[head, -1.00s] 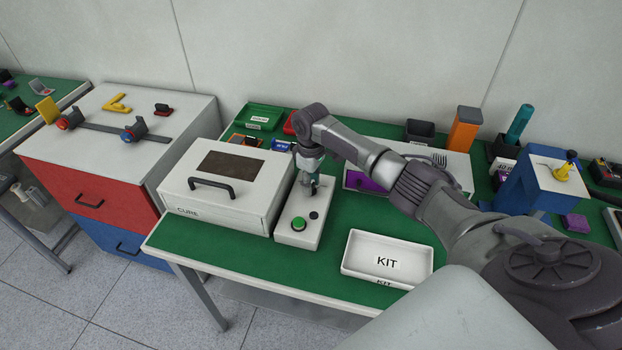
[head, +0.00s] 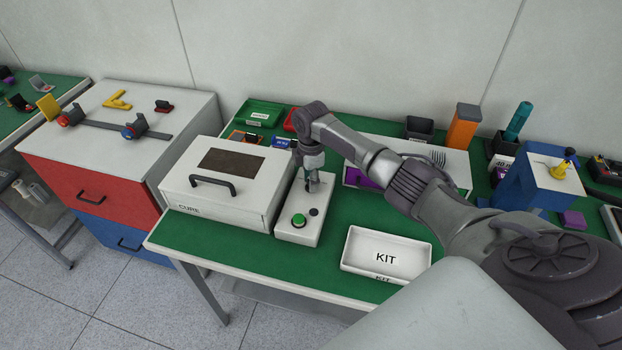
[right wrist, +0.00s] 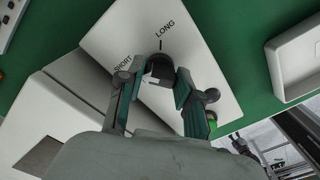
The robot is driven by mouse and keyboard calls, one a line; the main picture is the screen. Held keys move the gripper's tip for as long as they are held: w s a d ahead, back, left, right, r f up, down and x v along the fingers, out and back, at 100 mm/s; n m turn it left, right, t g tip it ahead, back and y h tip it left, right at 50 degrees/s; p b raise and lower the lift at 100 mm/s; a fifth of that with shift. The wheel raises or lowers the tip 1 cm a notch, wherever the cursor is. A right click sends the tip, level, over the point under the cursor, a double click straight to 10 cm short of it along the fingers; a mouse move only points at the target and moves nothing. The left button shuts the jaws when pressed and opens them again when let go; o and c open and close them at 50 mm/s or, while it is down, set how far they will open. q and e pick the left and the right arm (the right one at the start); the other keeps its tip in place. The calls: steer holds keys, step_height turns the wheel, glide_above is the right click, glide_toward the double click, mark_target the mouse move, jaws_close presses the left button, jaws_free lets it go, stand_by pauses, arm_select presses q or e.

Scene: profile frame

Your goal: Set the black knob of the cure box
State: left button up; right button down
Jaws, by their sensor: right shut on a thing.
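The cure box (head: 222,178) is a white case marked CURE with a dark window and a black handle. Its white control panel (head: 308,235) stands at its right side. My right gripper (head: 314,188) points down at the far part of this panel. In the right wrist view the black knob (right wrist: 160,67) sits between the fingers of my right gripper (right wrist: 165,82), which are shut on it. SHORT and LONG are printed on the panel beside the knob; a short mark line is by LONG. The fingers partly hide the knob, and its pointer is unclear. My left gripper is out of view.
A green button (head: 299,220) and a small dark part (head: 314,212) are on the panel's near end. A white KIT tray (head: 350,266) lies to the right, with bare green table between. A green bin (head: 262,114) stands behind.

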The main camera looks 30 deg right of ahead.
steer(key=shift+a+n, duration=0.1)
steer(key=shift+n, duration=0.4)
steer(key=c, duration=0.8)
jaws_free()
steer(key=shift+o, duration=0.2)
steer(key=shift+r, duration=0.15)
step_height(320, 180, up, 12)
steer(key=shift+f, duration=0.2)
